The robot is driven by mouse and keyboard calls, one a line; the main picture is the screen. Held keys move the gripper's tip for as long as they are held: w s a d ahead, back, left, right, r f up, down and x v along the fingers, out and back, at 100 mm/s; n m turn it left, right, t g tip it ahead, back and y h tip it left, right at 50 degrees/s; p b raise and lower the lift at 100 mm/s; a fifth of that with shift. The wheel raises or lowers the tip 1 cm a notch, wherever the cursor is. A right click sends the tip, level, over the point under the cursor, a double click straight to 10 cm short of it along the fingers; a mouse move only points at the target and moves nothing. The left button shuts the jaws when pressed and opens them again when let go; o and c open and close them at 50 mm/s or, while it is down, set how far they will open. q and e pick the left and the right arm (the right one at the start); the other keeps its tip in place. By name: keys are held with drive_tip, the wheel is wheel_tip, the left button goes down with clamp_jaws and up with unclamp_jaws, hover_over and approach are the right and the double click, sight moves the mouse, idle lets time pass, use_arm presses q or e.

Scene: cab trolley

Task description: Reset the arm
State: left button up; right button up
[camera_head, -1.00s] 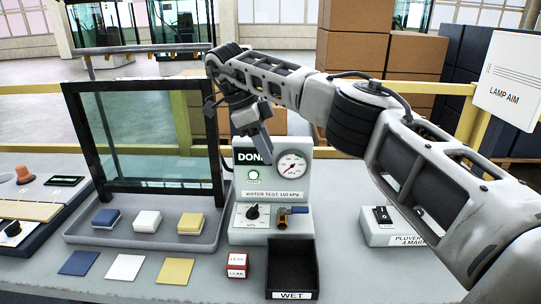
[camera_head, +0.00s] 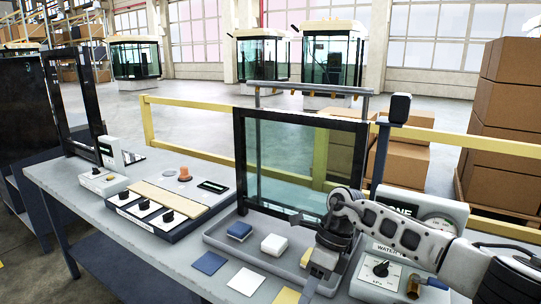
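My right arm comes in from the right edge and reaches across the front of the test box (camera_head: 373,278). My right gripper (camera_head: 312,284) points down over the front right corner of the grey tray (camera_head: 222,243), near the yellow card (camera_head: 287,296). Its fingers are small and seen from behind, so I cannot tell whether they are open or shut. The arm hides part of the test box, its gauge (camera_head: 440,226) and part of the yellow block (camera_head: 306,259). My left gripper is out of view.
A framed glass pane (camera_head: 285,165) stands in the tray, with a blue block (camera_head: 240,230) and a white block (camera_head: 274,245) before it. Blue and white cards lie in front. A panel with knobs (camera_head: 165,212) is left.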

drive_tip(key=s+a+r+m+t+y, duration=0.1)
drive_tip(key=s+a+m+y, duration=0.35)
drive_tip(key=a+y, duration=0.35)
drive_tip(key=s+a+m+t+y, duration=0.1)
drive_tip(key=s+a+m+y, duration=0.4)
drive_tip(key=a, duration=0.5)
drive_tip(key=s+d+f+m+t+h, duration=0.1)
drive_tip(key=d+f+m+t+h, duration=0.2)
drive_tip(key=d+m+t+h, duration=0.75)
drive_tip(key=s+d+f+m+t+y, duration=0.1)
drive_tip(key=d+f+m+t, duration=0.4)
drive_tip(key=m, duration=1.3)
drive_tip(key=s+d+f+m+g+h, duration=0.4)
drive_tip(key=s+d+f+m, duration=0.4)
drive_tip(key=s, duration=0.3)
drive_tip(key=shift+s+d+m+h, duration=0.2)
drive_tip(key=shift+d+m+h, duration=0.1)
drive_tip(key=shift+m+h, duration=0.1)
